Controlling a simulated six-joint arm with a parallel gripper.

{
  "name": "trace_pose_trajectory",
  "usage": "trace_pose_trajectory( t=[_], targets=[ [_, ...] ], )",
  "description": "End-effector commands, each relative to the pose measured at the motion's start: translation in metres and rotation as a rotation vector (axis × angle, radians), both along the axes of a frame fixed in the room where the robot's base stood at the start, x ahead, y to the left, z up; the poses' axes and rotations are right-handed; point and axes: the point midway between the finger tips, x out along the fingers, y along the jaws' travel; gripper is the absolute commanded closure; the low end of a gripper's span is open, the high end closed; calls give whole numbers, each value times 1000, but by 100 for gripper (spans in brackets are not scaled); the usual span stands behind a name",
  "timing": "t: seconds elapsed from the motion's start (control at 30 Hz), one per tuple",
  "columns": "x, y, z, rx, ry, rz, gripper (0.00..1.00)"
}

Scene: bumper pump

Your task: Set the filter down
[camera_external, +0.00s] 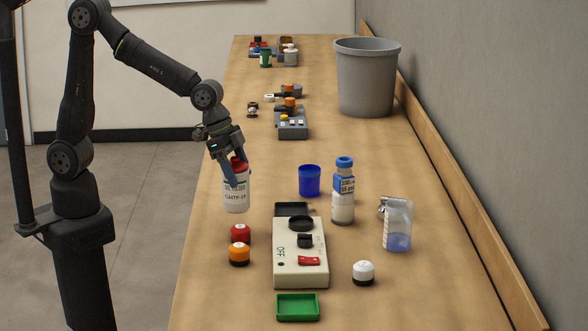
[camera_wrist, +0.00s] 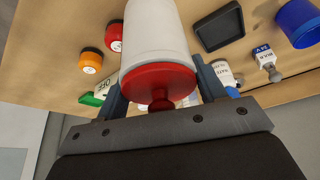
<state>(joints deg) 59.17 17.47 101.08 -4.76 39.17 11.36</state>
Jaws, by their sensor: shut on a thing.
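The filter is a white canister with a red top and a printed label (camera_external: 236,198). My gripper (camera_external: 236,178) is shut on it near the red top, at the left edge of the table in the external view. The canister appears upright; whether its base touches the table is hard to tell. In the wrist view the filter (camera_wrist: 158,45) sits between the two fingers, red end toward the palm.
A beige pump unit (camera_external: 300,265) marked OFF stands in front, with a dark tray (camera_external: 292,209) behind it and a green tray (camera_external: 297,307) before it. Red (camera_external: 240,234) and orange (camera_external: 239,254) caps lie nearby. A blue cup (camera_external: 310,181) and bottle (camera_external: 343,190) stand right.

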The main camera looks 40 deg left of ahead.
Motion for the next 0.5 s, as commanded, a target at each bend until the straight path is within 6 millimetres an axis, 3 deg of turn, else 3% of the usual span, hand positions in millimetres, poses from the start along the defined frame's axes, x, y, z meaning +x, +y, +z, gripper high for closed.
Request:
trace_pose_trajectory(
  t=[0.17,0.5],
  targets=[
    [18,1,-10,-1,0,2,98],
    [19,1,-47,-1,1,1,98]
  ],
)
